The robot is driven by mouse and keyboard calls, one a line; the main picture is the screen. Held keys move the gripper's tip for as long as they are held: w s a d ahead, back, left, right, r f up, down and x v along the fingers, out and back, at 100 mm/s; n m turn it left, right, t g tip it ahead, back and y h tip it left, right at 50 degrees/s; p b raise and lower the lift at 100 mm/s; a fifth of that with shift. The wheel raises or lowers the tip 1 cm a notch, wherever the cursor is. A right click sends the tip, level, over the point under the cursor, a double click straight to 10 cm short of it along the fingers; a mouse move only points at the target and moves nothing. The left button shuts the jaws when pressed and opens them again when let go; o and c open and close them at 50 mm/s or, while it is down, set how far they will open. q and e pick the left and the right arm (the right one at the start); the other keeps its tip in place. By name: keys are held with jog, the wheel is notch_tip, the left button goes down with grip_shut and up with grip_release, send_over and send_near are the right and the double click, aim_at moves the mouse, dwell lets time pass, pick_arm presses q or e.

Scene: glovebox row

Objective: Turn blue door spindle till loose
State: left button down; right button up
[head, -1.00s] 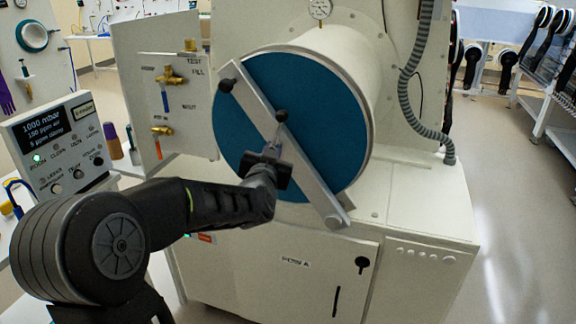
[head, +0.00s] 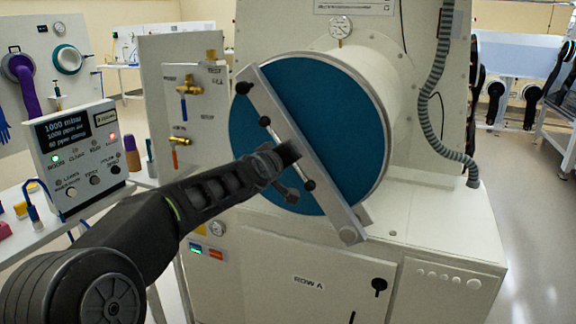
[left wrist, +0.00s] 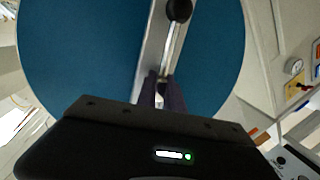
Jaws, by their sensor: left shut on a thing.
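The round blue door (head: 335,130) closes the end of a white cylinder, and a slanted metal bar (head: 326,192) crosses it. The spindle handle (head: 274,133) is a thin rod with black knobs, one upper left and one lower right, lying slanted in front of the bar. My left gripper (head: 287,154) is at the middle of this handle and shut on it. In the left wrist view the fingers (left wrist: 161,88) close on the handle rod (left wrist: 170,46), with a black knob beyond. The gripper hides the handle's centre in the head view. My right gripper is not in view.
A valve panel (head: 208,100) stands left of the door, and a display box (head: 80,150) is further left. A grey corrugated hose (head: 440,100) hangs right of the cylinder. A gauge (head: 340,27) sits above. Open floor lies at the right.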

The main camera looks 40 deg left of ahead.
pick_arm(q)
jog(key=n+b, duration=0.2)
jog(key=n+h+b, duration=0.1)
jog(key=n+b, duration=0.1)
jog(key=shift+n+h, duration=0.3)
jog(key=n+b, duration=0.1)
jog(key=n, duration=0.1)
jog(key=n+t+h+b, duration=0.1)
jog(key=n, duration=0.1)
jog(key=shift+h+b, duration=0.3)
jog(key=shift+b, duration=0.1)
jog(key=n+t+b, duration=0.1)
jog(key=n+b, duration=0.1)
jog(key=n, duration=0.3)
jog(key=shift+r+h, duration=0.1)
jog(key=shift+h, duration=0.3)
jog(key=n+t+b, duration=0.1)
jog(key=n, duration=0.1)
jog(key=n+b, duration=0.1)
jog(key=n, duration=0.2)
jog(key=shift+a+r+t+h, duration=0.1)
jog(key=shift+t+h, duration=0.2)
jog(key=shift+t, duration=0.1)
jog(key=c, duration=1.5)
grip_release()
